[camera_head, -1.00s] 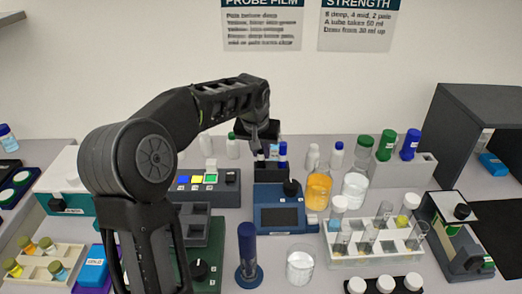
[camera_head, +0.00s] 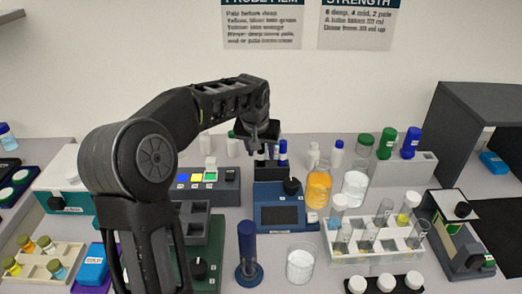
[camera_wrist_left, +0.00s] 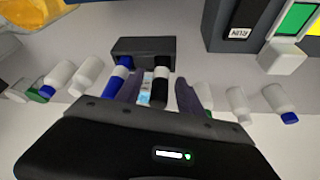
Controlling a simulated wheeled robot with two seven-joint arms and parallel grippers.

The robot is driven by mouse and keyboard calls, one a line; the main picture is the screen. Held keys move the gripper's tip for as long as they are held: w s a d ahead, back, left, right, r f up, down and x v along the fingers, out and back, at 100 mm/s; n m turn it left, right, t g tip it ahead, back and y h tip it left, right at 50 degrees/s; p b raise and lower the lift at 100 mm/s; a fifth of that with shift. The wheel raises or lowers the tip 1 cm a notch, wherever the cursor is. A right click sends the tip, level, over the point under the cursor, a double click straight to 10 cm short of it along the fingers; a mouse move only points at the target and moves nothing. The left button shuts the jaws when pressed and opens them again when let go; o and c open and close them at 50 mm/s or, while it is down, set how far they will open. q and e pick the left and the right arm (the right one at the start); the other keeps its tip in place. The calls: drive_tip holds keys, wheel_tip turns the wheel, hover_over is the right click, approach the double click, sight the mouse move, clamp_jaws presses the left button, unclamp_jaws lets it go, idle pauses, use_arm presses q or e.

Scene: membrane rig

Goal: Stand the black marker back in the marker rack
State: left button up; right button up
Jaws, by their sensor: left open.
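The marker rack (camera_head: 270,173) is a small dark block at the back middle of the bench; it also shows in the left wrist view (camera_wrist_left: 143,47). The black marker (camera_wrist_left: 160,90) stands upright at the rack, with a white band near its lower end. A blue marker (camera_head: 283,150) stands beside it, also in the left wrist view (camera_wrist_left: 115,82). My left gripper (camera_wrist_left: 160,86) is open, with its fingers on either side of the black marker and apart from it. In the head view the gripper partly hides the marker tops. My right gripper is not in view.
A blue device with a screen (camera_head: 279,216) stands right in front of the rack. A keypad box (camera_head: 208,186) is to its left. An orange-filled beaker (camera_head: 318,188) is to its right. Small white bottles (camera_head: 313,156) line the back on both sides.

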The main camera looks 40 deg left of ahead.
use_arm(q)
drive_tip(key=shift+r, duration=0.15)
drive_tip(key=v, duration=0.7)
drive_tip(key=shift+s+r+b, duration=0.15)
drive_tip(key=shift+r+b, duration=0.1)
drive_tip(key=shift+b, duration=0.15)
drive_tip(key=shift+f, duration=0.1)
